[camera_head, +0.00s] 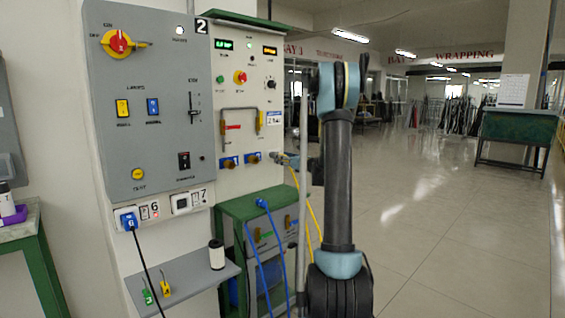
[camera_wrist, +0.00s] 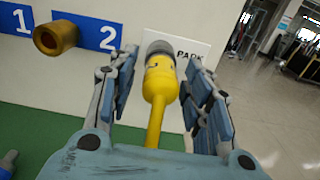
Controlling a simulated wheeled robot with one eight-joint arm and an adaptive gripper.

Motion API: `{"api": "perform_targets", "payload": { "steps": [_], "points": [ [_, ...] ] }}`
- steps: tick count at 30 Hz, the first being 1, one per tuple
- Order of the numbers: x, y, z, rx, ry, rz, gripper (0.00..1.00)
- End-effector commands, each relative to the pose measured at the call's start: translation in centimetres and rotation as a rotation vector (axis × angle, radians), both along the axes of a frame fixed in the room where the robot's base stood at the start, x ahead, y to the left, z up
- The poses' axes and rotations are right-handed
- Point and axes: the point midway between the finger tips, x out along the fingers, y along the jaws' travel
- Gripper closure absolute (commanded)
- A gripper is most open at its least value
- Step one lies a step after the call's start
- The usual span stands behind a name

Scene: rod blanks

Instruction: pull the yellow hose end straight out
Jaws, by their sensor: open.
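The yellow hose end (camera_wrist: 157,85) is in the wrist view, seated against a dark grey socket (camera_wrist: 160,47) on the pale panel, beside a label reading PARK. The yellow hose runs from it down toward my gripper's palm. My gripper (camera_wrist: 158,75) is open, with one finger on each side of the hose end; I cannot tell whether either finger touches it. In the head view the yellow hose (camera_head: 309,222) hangs from the panel's lower right, partly hidden behind my arm. My gripper's fingers are too hidden there to make out.
A brass port (camera_wrist: 55,38) protrudes between the blue plates 1 and 2, left of my gripper. A green cabinet (camera_head: 232,207) with blue hoses (camera_head: 263,240) stands below the panel. A shelf (camera_head: 182,282) juts out at lower left.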

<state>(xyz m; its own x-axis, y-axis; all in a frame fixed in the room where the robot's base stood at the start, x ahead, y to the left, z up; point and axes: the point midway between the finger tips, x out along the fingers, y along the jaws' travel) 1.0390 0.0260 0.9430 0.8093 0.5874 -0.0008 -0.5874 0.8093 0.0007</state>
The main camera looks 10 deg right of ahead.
Motion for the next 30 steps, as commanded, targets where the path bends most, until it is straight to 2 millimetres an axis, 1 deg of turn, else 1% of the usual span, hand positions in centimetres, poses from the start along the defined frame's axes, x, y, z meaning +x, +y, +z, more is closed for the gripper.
{"api": "perform_targets", "payload": {
  "steps": [2,3,8,9,17,30],
  "points": [
    [0.01,-0.01,0.0,0.0,0.0,0.0,0.55],
    [0.01,-0.01,0.0,0.0,0.0,0.0,0.59],
    [0.0,0.0,0.0,0.0,0.0,0.0,0.95],
    [0.0,0.0,0.0,0.0,0.0,0.0,1.0],
    [-0.08,-0.06,0.01,0.0,0.0,0.0,1.0],
    [-0.79,-0.6,0.0,0.0,0.0,-0.001,1.0]
  ]
}}
